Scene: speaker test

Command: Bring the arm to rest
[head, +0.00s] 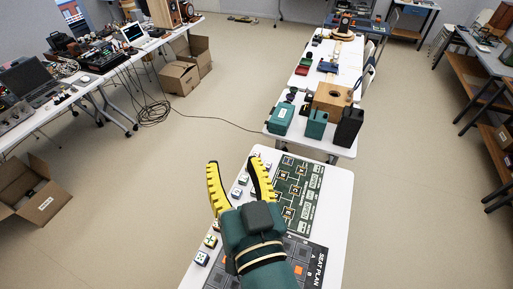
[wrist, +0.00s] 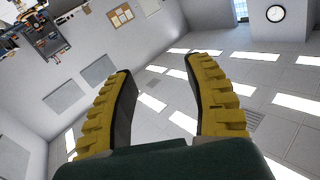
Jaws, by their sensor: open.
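My gripper (head: 232,166) has two yellow ridged fingers with dark inner pads on a dark green body. In the head view it is raised over the left part of a white table (head: 340,190), with its fingers pointing away from me. It also shows in the wrist view (wrist: 157,68), where the fingers stand wide apart with nothing between them. That view looks up past the fingers at the ceiling and walls. My forearm hides part of the near table.
The white table carries a dark green board (head: 296,190), a grey "SEAT PLAN" board (head: 318,258) and several small cubes at its left edge. A farther table (head: 345,148) holds a teal box (head: 281,118) and speaker parts. Open cardboard boxes (head: 180,78) stand on the left floor.

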